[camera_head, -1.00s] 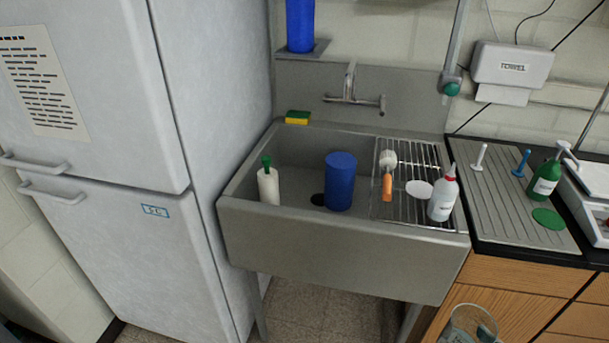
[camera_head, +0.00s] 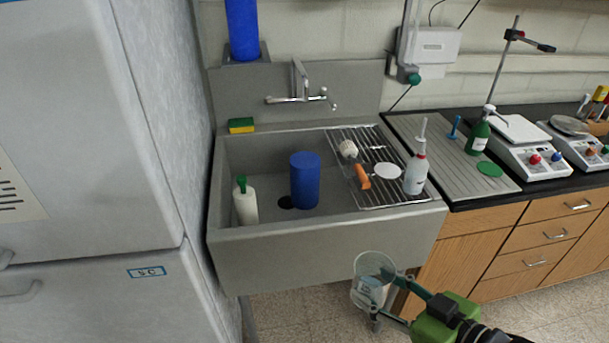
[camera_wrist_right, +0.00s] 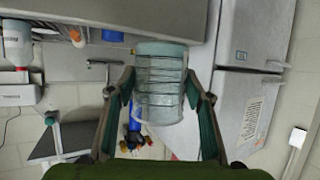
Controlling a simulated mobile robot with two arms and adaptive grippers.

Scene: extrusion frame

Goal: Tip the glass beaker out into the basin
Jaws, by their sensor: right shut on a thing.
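The glass beaker (camera_head: 369,284) is clear and held in front of the sink, below its front rim. My right gripper (camera_head: 383,295) is shut on it from the right side. In the right wrist view the beaker (camera_wrist_right: 160,85) sits between both green fingers (camera_wrist_right: 163,95), and its contents cannot be made out. The grey basin (camera_head: 270,150) lies beyond and to the upper left of the beaker. Inside it stand a blue cylinder (camera_head: 305,181) and a white bottle with a green top (camera_head: 244,202). My left gripper does not show.
A wire rack (camera_head: 385,198) covers the basin's right part and carries a brush (camera_head: 361,176), a white disc and a wash bottle (camera_head: 415,175). A faucet (camera_head: 300,85) is at the back. A tall fridge (camera_head: 90,130) borders the left. The worktop (camera_head: 460,195) borders the right.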

